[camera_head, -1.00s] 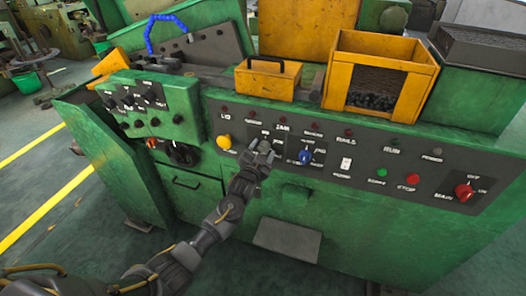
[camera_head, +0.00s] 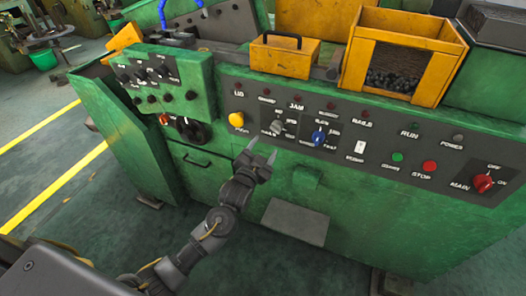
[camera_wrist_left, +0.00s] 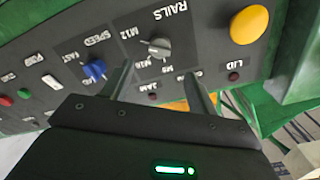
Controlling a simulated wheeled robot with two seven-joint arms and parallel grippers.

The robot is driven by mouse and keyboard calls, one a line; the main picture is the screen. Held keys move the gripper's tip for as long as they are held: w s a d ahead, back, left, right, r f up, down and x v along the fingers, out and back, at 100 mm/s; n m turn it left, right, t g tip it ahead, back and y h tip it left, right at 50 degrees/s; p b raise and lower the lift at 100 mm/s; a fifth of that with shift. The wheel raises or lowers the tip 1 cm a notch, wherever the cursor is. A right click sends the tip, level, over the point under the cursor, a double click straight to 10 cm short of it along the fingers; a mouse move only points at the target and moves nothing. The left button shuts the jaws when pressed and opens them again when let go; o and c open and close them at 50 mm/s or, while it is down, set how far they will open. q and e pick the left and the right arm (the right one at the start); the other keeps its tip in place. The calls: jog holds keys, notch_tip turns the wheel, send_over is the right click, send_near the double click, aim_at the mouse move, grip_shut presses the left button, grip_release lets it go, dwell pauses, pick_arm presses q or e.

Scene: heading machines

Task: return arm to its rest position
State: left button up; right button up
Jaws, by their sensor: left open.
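My left gripper (camera_head: 261,152) is open and empty in front of the green machine, just below the row of controls on its dark panel (camera_head: 395,143). In the left wrist view its two fingers (camera_wrist_left: 160,95) are spread apart, with the grey rotary knob (camera_wrist_left: 159,48) visible beyond them. That knob (camera_head: 276,128) also shows in the head view, a little above and right of the fingertips, apart from them. My left arm (camera_head: 205,232) reaches in from the lower left. My right gripper does not show.
The panel carries a yellow button (camera_head: 236,119), a blue knob (camera_head: 318,137) and a red main switch (camera_head: 483,183). A yellow bin of dark parts (camera_head: 452,70) and a yellow box with a handle (camera_head: 282,60) stand on top. Open floor (camera_head: 60,195) lies left.

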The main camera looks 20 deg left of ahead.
pick_arm(q)
jog(key=shift+s, duration=0.1)
dwell(0.4)
jog(key=s+a+f+n+g, duration=0.1)
jog(key=s+f+g, duration=0.1)
jog(key=f, duration=0.9)
jog(key=s+a+f+n+g, duration=0.1)
jog(key=f+g, duration=0.2)
jog(key=f, duration=0.7)
jog(key=s+a+f+n+g, duration=0.1)
jog(key=s+a+f+g, duration=0.1)
jog(key=s+f, duration=0.5)
jog(key=s+a+f+g, duration=0.15)
jog(key=s+f, duration=0.35)
jog(key=f, duration=0.5)
jog(key=s+a+f+g+y, duration=0.1)
jog(key=s+f+g, duration=0.1)
jog(key=s+f, duration=0.5)
jog(key=s+a+f+g, duration=0.15)
jog(key=s+f, duration=0.25)
jog(key=s, duration=0.6)
jog(key=s+f+g, duration=0.2)
jog(key=s+f, duration=0.1)
jog(key=s, duration=0.8)
jog(key=s+f+n+g, duration=0.1)
jog(key=s+f+g, duration=0.1)
jog(key=s, duration=1)
jog(key=shift+s+d+f+n+g, duration=0.15)
jog(key=shift+s+f+n+g, duration=0.15)
jog(key=shift+f+g, duration=0.15)
